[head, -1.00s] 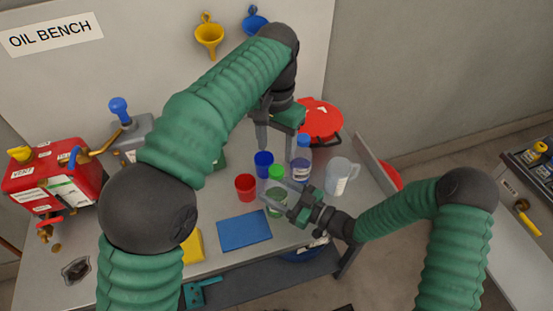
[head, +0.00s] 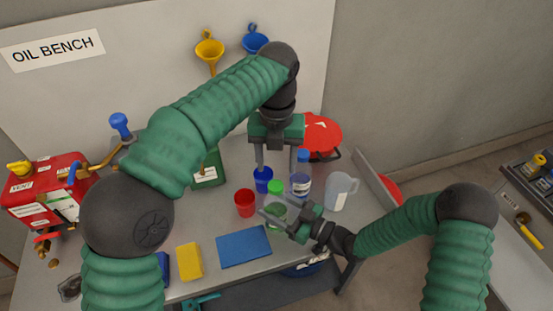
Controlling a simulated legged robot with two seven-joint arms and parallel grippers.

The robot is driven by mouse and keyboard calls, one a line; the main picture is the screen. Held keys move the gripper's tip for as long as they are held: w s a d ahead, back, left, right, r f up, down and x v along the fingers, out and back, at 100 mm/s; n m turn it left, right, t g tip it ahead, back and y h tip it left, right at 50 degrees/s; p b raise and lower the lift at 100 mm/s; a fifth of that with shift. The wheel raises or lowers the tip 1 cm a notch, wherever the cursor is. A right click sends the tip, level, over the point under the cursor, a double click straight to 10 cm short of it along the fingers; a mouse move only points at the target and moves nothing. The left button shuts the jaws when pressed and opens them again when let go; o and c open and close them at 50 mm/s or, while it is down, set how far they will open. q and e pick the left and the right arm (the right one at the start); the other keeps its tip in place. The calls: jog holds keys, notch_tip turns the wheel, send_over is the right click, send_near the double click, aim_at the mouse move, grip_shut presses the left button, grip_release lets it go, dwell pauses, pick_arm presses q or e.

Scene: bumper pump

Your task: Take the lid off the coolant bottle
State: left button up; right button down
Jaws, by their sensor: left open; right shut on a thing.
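A clear bottle with green liquid (head: 277,209) and a green lid (head: 275,187) stands on the bench; I take it to be the coolant bottle. My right gripper (head: 274,207) is shut on its body from the right, below the lid. My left gripper (head: 276,171) points down, open and empty, with its fingers apart above and slightly behind the green lid. I cannot tell the exact gap between its fingertips and the lid. The lid sits on the bottle.
A blue-lidded bottle (head: 301,182), a blue cup (head: 263,176), a red cup (head: 245,203) and a clear jug (head: 340,191) stand close around. A blue mat (head: 243,247) and yellow sponge (head: 189,261) lie in front. A red funnel-like thing (head: 321,133) is behind.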

aim_at(276, 185)
pick_arm(q)
notch_tip(276, 185, down, 8)
jog(key=shift+r, duration=0.1)
